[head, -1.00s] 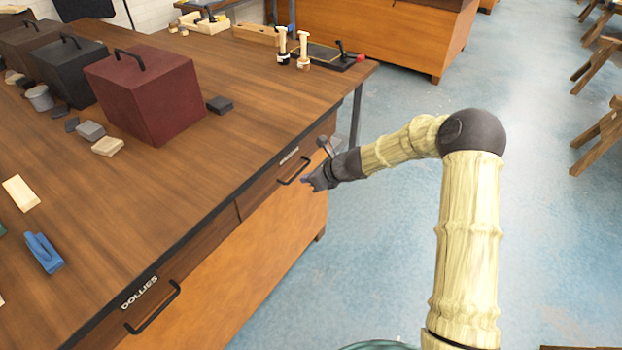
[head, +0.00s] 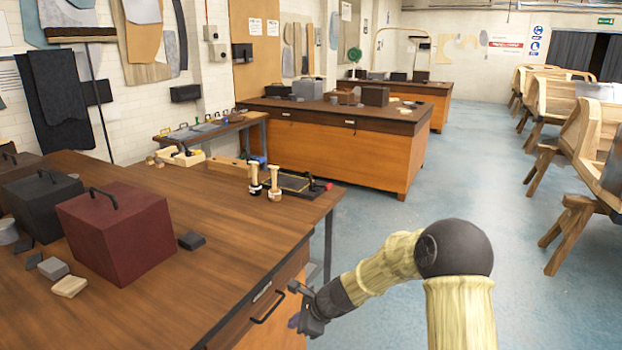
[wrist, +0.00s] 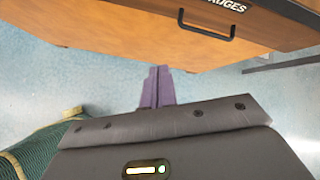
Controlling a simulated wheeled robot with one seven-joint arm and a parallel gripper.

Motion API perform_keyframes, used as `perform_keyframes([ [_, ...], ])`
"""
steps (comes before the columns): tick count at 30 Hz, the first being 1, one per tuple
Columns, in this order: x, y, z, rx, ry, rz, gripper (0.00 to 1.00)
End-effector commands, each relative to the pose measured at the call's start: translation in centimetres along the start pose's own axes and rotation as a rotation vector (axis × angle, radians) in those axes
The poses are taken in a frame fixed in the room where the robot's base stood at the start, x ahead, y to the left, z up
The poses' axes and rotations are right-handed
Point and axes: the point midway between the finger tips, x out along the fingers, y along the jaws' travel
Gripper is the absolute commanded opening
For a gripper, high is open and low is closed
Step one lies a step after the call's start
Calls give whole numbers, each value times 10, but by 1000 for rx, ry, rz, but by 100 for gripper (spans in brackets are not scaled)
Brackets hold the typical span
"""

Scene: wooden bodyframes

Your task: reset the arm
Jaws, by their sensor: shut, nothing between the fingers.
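My arm reaches in from the lower right in the head view, bent at a dark round joint. My gripper (head: 297,322) is beside the front of the near workbench (head: 190,300), off its right edge and below the top. In the wrist view my gripper (wrist: 156,88) shows as two purple fingers pressed together with nothing between them. The fingers point toward the bench's orange front, below a drawer with a black handle (wrist: 207,36). They look apart from the drawer. The same drawer handle (head: 267,306) shows left of my gripper in the head view.
On the near bench stand a maroon box (head: 117,235), a black box (head: 45,205) and small blocks (head: 70,286). Another workbench (head: 350,150) is farther back. Wooden frames (head: 585,150) line the right side. Open blue floor (head: 390,290) lies between.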

Motion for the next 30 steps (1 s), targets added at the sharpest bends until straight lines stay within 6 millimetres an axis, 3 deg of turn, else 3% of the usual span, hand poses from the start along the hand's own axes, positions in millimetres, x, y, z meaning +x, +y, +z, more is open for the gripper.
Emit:
perform_keyframes([
  [1, -24, 8, 2, -122, 42, 14, 0],
  [9, -123, 57, -20, -732, 235, 152, 0],
  [21, -269, 143, -53, -1464, 399, 458, 0],
  [25, -292, 162, -60, -1592, 408, 528, 0],
  [30, -296, 167, -63, -1628, 407, 550, 0],
])
